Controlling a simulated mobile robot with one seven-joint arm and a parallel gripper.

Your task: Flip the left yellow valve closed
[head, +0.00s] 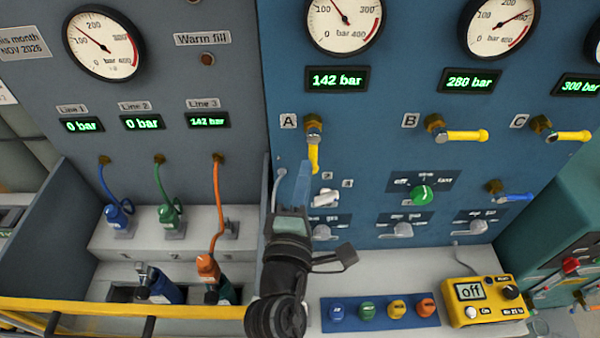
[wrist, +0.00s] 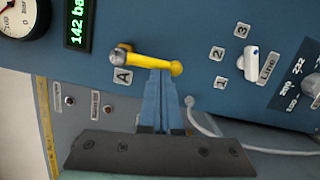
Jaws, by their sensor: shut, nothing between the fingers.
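The left yellow valve, marked A, has its handle (head: 314,157) pointing down from a brass fitting on the blue panel. In the wrist view its yellow handle (wrist: 155,62) lies across the picture, with the pivot on the left and the rounded tip on the right. My gripper (head: 306,165) is shut and empty, its blue fingers pointing up just left of the handle's lower part. In the wrist view the fingertips (wrist: 163,72) reach the handle's edge near its tip; I cannot tell whether they touch it.
Yellow valves B (head: 467,136) and C (head: 572,136) have handles pointing right. A small blue valve (head: 515,198) sits lower right. A white selector knob (head: 326,198) is just below valve A, and a green knob (head: 422,195) is right of it. Orange hose (head: 217,205) hangs at left.

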